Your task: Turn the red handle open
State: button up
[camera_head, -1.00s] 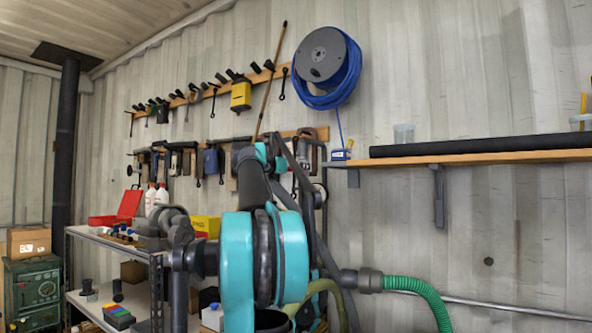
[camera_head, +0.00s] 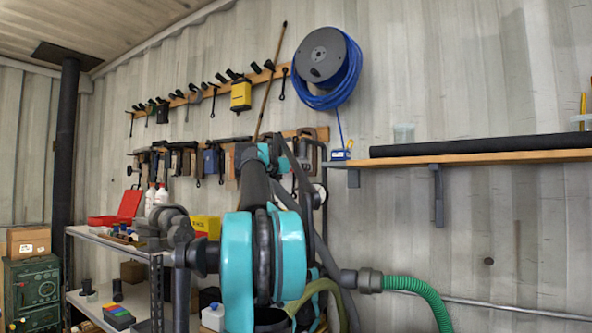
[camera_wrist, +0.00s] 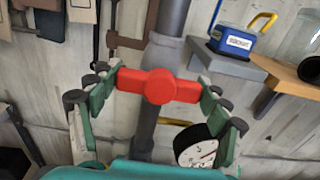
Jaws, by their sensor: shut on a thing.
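The red handle (camera_wrist: 160,86) is in the middle of the wrist view, a bar with a round hub, lying nearly level across a grey vertical pipe (camera_wrist: 168,25). My gripper (camera_wrist: 160,92) has its green and grey fingers at the two ends of the handle, shut on it from left and right. In the head view my teal arm stands in front of the pipe area, and the handle and fingers are hidden there.
A wooden shelf (camera_head: 480,157) with a black tube is on the right. A metal shelf unit (camera_head: 110,247) stands at left. A green hose (camera_head: 425,295) runs at lower right.

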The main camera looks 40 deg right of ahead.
jog(key=shift+m, duration=0.3)
jog(key=m, duration=0.3)
jog(key=shift+m, duration=0.4)
jog(key=m, duration=0.9)
jog(key=shift+f, duration=0.1)
jog(key=shift+s+m, duration=0.1)
jog(key=shift+m, duration=2.1)
jog(key=o, duration=1.2)
jog(key=shift+c, duration=0.2)
